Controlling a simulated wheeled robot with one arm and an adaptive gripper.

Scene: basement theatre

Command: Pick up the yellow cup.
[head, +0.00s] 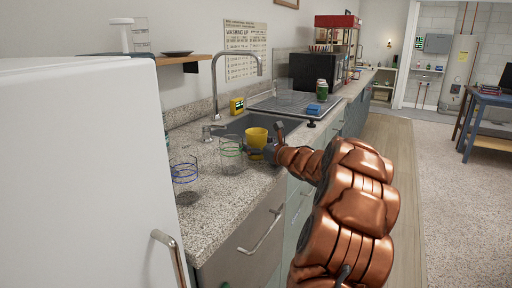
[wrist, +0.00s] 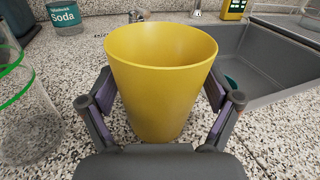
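The yellow cup (wrist: 160,85) stands upright on the speckled counter, close in front of my wrist camera. In the head view the cup (head: 257,135) is near the front of the counter, beside the sink. My gripper (wrist: 163,95) has one finger on each side of the cup, with the cup between them. The fingers are spread about as wide as the cup, with what looks like a thin gap at each side. In the head view my gripper (head: 262,151) is at the cup, partly hidden by my arm.
A green-rimmed glass (head: 231,155) stands left of the cup; a blue-rimmed glass (head: 184,178) is nearer. The sink (head: 235,128) lies behind the cup. A soda container (wrist: 66,17), a yellow box (head: 237,106) and a faucet (head: 216,85) are also nearby. A white fridge (head: 80,180) blocks the left.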

